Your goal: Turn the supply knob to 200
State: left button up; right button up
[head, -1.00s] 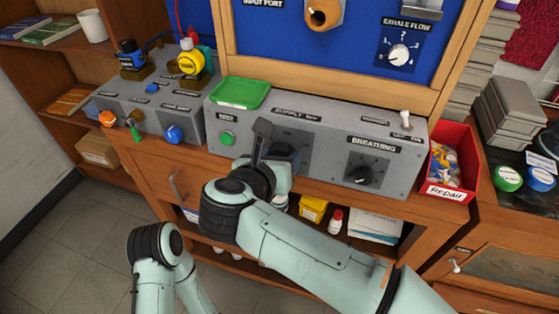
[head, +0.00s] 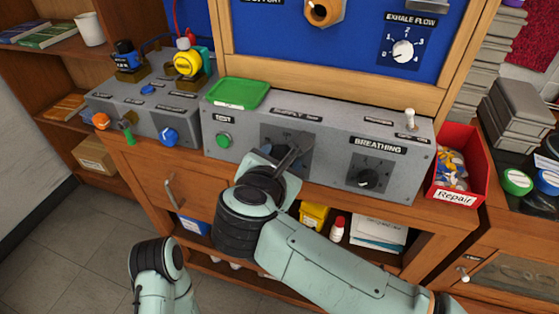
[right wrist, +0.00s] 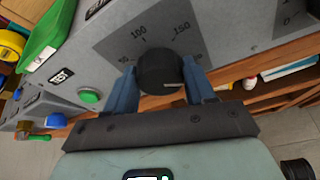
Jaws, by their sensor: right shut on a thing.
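The black supply knob (right wrist: 159,70) sits on a dark dial plate in the right wrist view, where 100 and 150 can be read above it. My right gripper (right wrist: 160,78) is shut on the knob, one blue finger on each side. A light mark shows on the knob's near lower edge; which number the knob points to I cannot tell, and 200 is not readable. In the head view my right gripper (head: 283,156) reaches the dark supply dial plate (head: 303,140) and hides the knob. My left gripper is not in view.
Right of it is the breathing knob (head: 367,178), with a toggle switch (head: 410,118) above. A green button (head: 223,140) is to the left, and a green tray (head: 239,93) lies on top of the grey box. A red repair bin (head: 459,165) stands at the right end.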

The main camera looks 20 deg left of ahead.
jog(key=shift+r, duration=0.1)
jog(key=o, duration=1)
jog(key=shift+o, duration=0.2)
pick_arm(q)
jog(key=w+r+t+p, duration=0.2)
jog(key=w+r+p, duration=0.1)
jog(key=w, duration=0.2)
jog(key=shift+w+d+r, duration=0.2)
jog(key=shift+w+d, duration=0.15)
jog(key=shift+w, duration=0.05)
pick_arm(e)
jog(key=v, duration=1.3)
jog(key=shift+s, duration=0.15)
